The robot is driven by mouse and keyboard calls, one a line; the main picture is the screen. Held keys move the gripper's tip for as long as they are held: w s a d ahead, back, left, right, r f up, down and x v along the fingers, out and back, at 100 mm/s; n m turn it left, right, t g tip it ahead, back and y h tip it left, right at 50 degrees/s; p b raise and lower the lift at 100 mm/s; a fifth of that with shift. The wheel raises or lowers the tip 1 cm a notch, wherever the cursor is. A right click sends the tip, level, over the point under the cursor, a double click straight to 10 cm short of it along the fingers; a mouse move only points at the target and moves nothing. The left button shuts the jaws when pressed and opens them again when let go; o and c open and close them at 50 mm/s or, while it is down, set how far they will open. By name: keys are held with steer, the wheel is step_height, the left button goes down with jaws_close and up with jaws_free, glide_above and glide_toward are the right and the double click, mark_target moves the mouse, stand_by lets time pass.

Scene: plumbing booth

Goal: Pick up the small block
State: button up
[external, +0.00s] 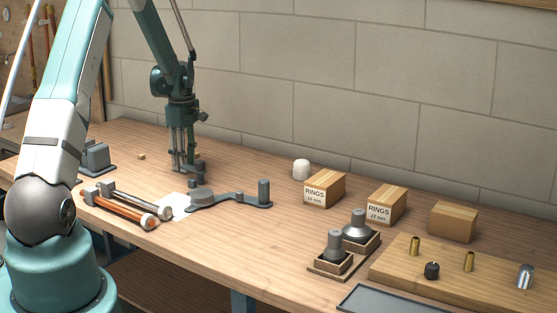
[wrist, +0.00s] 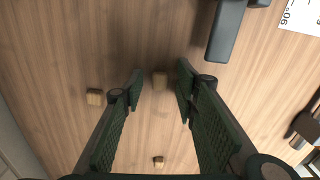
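A second block (wrist: 95,97) lies to the left, outside the fingers. A third, smaller-looking block (wrist: 158,162) lies near the bottom of the picture. In the external view one small block (external: 141,156) lies on the table left of my gripper (external: 186,170); I cannot tell which of the three it is, and the others are not clear there. My gripper (wrist: 160,88) is open and empty, pointing down over the wooden table.
A dark grey lever fixture (external: 235,201) and a paper sheet (external: 178,204) lie near my gripper. A copper tube (external: 115,208) lies at the front. A grey clamp block (external: 95,156) stands left. Ring boxes (external: 325,189) stand right. Bare table (external: 270,240) lies in front.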

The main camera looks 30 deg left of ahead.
steer(key=shift+c, duration=0.6)
steer(key=c, duration=0.6)
steer(key=shift+o, duration=0.2)
steer(key=shift+r, duration=0.1)
step_height(320, 180, up, 10)
steer(key=shift+p, duration=0.3)
